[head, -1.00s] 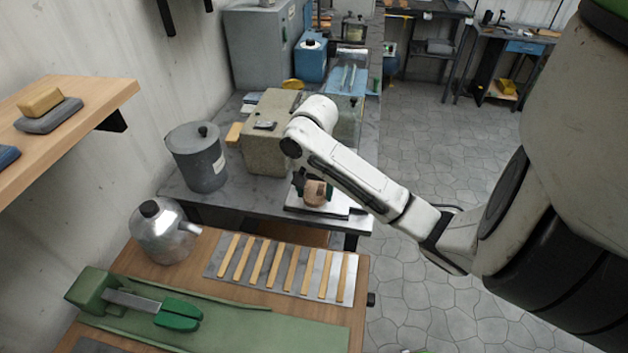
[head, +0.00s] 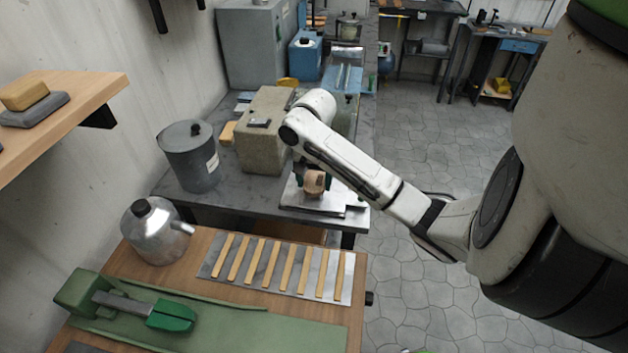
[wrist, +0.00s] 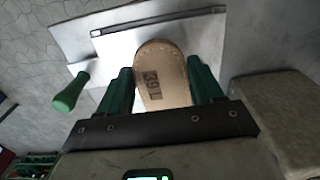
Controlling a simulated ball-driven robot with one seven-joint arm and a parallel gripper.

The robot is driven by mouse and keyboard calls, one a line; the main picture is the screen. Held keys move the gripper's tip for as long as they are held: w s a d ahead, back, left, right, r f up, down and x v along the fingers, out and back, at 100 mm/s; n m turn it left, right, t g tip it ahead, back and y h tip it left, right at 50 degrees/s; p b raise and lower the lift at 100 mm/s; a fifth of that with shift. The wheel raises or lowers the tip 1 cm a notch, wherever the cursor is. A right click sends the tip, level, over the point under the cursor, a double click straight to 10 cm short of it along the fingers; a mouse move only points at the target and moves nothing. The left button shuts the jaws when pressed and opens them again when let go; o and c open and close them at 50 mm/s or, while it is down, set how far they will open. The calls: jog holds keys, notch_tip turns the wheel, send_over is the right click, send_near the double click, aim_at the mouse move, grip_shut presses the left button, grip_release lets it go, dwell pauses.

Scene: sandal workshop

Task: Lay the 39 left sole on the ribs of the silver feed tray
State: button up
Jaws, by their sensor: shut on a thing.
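The sole, tan and printed "39L", shows in the wrist view (wrist: 160,85), gripped between the green fingers of my gripper (wrist: 165,95). In the head view the sole (head: 314,183) hangs upright below my wrist. It is above a smooth silver plate (head: 340,203) in front of a stone-grey machine; whether it touches the plate I cannot tell. A silver tray with several wooden ribs (head: 222,270) lies on the wooden bench in front, and its ribs are bare.
A grey lidded pot (head: 190,160) and the grey machine (head: 262,130) stand on the stone-topped table.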

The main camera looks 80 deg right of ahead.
jog(key=shift+f, duration=0.2)
dwell(0.4)
jog(key=o, duration=1.2)
notch_tip(320, 180, up, 6)
jog(key=shift+f+p, duration=0.1)
jog(key=shift+p, duration=1.1)
jog(key=shift+r, duration=2.5)
jog(key=shift+s, duration=0.1)
